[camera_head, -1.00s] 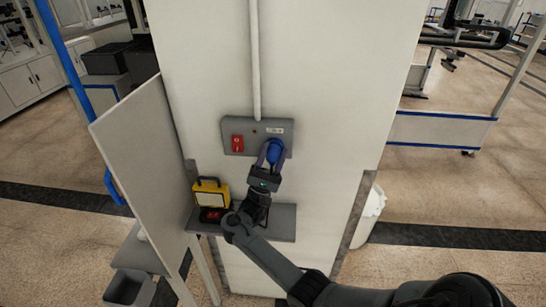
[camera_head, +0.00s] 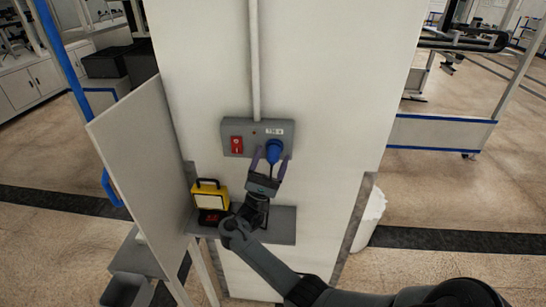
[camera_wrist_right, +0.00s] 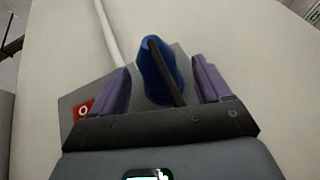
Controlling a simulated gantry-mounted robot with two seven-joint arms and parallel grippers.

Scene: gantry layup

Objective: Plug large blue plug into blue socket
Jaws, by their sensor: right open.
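The large blue plug (camera_head: 273,150) is at the right side of the grey wall box (camera_head: 241,129), where the blue socket would be; the socket itself is hidden behind it. In the right wrist view the blue plug (camera_wrist_right: 160,66) stands between the two purple fingers with a gap on each side, and a dark cable runs from it toward the palm. My right gripper (camera_head: 270,162) is open, just below and in front of the plug. It also shows in the right wrist view (camera_wrist_right: 165,88). My left gripper is not in view.
A red switch (camera_head: 236,145) is on the box's left side. A yellow lamp (camera_head: 209,195) stands on the grey shelf (camera_head: 282,226) below. A light panel (camera_head: 140,165) stands at the left of the column. A white bin (camera_head: 371,217) is at the right.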

